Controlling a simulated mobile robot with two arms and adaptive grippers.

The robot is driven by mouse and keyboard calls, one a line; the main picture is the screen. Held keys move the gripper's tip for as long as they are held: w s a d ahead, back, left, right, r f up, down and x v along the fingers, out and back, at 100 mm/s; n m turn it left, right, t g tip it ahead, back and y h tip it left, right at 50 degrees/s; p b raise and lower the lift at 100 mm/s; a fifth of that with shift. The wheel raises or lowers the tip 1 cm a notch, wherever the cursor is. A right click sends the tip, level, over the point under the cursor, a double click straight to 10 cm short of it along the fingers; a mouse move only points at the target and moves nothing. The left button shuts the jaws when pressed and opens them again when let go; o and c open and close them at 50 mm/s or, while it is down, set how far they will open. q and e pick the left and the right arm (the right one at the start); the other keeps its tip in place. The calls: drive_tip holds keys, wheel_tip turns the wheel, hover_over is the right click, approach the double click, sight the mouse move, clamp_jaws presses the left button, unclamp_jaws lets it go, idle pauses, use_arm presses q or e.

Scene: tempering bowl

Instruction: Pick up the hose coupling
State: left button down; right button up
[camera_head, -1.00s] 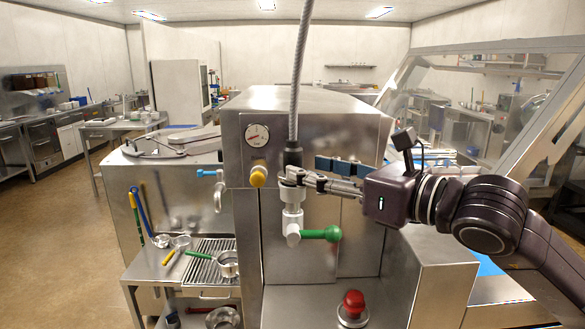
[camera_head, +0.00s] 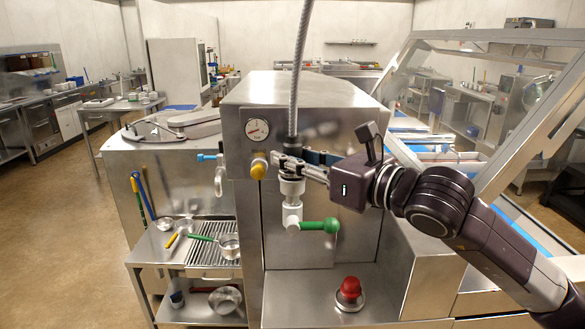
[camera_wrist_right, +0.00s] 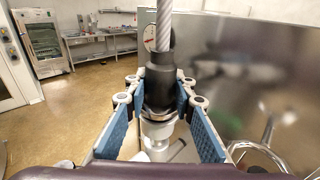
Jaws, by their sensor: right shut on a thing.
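The hose coupling (camera_head: 291,145) is the black sleeve at the lower end of a grey braided hose. It hangs upright in front of the steel machine, directly above a metal and white fitting (camera_head: 291,187) with a green-handled valve. I cannot tell if a gap separates coupling and fitting. My right gripper (camera_head: 288,166) reaches in from the right and is shut on the coupling. In the right wrist view the blue-padded fingers (camera_wrist_right: 160,98) stand on both sides of the black coupling (camera_wrist_right: 159,90). My left gripper is not in view.
The steel machine (camera_head: 340,115) stands close behind, with a gauge (camera_head: 257,129) and a yellow knob (camera_head: 258,170). A green valve handle (camera_head: 320,225) sticks out to the right below. A red button (camera_head: 350,289) is lower down. A strainer rack (camera_head: 205,256) is at the left.

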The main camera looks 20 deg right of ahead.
clamp_jaws()
drive_tip(key=shift+r, duration=0.2)
wheel_tip(320, 180, up, 20)
drive_tip(key=b, duration=0.2)
drive_tip(key=shift+f, duration=0.15)
idle(0.4)
